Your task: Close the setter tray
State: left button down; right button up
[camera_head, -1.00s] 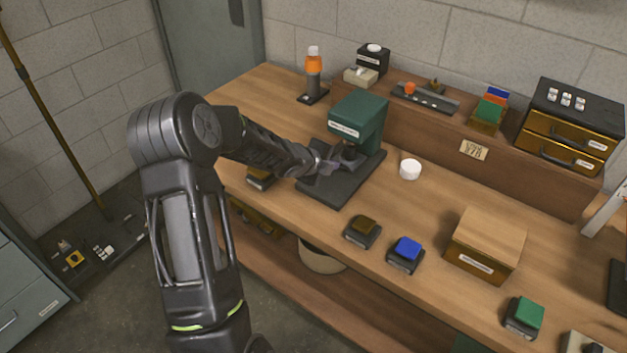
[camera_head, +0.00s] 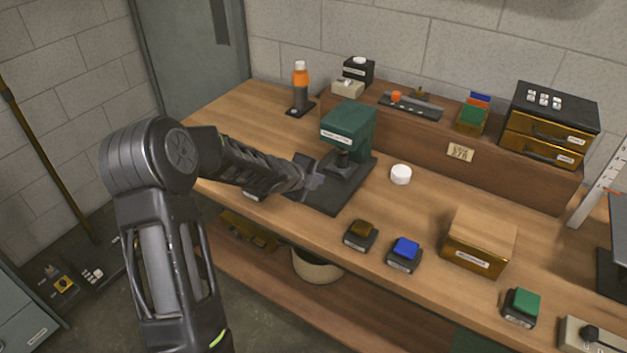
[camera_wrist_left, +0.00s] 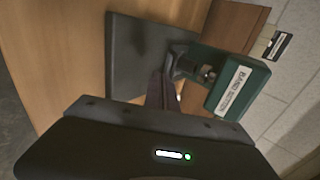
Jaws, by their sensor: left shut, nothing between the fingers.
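The setter (camera_head: 348,124) is a dark green machine head with a white label, standing over a dark flat base plate (camera_head: 340,198) on the bench. I cannot tell a separate tray apart from this plate. My left gripper (camera_head: 317,181) is shut and empty in front of the setter's post, low over the plate. In the left wrist view its fingers (camera_wrist_left: 160,92) point at the post under the green head (camera_wrist_left: 236,86), beside the dark plate (camera_wrist_left: 140,55). I cannot tell whether they touch it. My right gripper is not in view.
A white round piece (camera_head: 401,174) lies right of the setter. Brown (camera_head: 361,233) and blue (camera_head: 405,249) topped blocks and a wooden box (camera_head: 480,240) stand along the front. A raised shelf (camera_head: 500,165) runs along the back.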

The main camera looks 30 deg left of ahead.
pick_arm(q)
jog(key=p+v, duration=0.2)
jog(key=v, duration=0.7)
dwell(0.4)
